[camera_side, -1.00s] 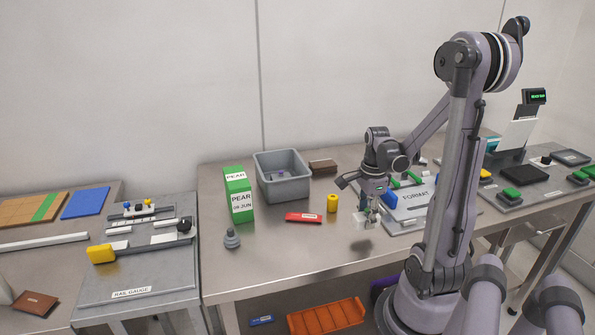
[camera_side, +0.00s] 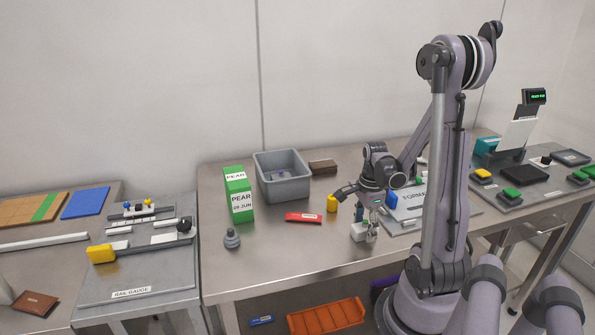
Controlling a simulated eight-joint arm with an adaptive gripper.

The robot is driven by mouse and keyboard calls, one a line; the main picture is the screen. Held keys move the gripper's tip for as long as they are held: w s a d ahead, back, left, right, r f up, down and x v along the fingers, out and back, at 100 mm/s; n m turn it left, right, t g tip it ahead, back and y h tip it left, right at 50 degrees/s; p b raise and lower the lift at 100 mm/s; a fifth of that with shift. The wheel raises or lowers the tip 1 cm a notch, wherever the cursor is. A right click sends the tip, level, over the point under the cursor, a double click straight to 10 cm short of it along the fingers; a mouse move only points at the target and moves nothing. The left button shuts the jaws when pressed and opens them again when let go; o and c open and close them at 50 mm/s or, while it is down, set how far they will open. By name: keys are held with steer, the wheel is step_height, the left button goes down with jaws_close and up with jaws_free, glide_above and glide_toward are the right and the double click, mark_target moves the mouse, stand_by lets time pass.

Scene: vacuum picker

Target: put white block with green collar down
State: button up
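The white block (camera_side: 359,231) is at my gripper's fingers, low over the steel table near its front middle. It looks to be at or very near the table surface; I cannot tell if it touches.
A yellow cylinder (camera_side: 332,203) and a red packet (camera_side: 304,217) lie to the left. Behind are a grey bin (camera_side: 284,188), a green PEAR box (camera_side: 238,195) and a brown block (camera_side: 322,167). The FORMAT plate (camera_side: 407,213) is to the right.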

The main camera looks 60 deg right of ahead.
mark_target(365, 222)
step_height(365, 222, up, 12)
steer(key=w+a+r+n+t, duration=0.1)
steer(key=w+a+n+t, duration=0.2)
steer(key=a+n, duration=1)
steer(key=w+a+r+n+t, duration=0.2)
steer(key=w+a+n+t, duration=0.2)
steer(key=w+a+n, duration=0.4)
steer(key=a+n, duration=0.5)
steer(key=n, duration=0.1)
steer(key=shift+w, duration=0.25)
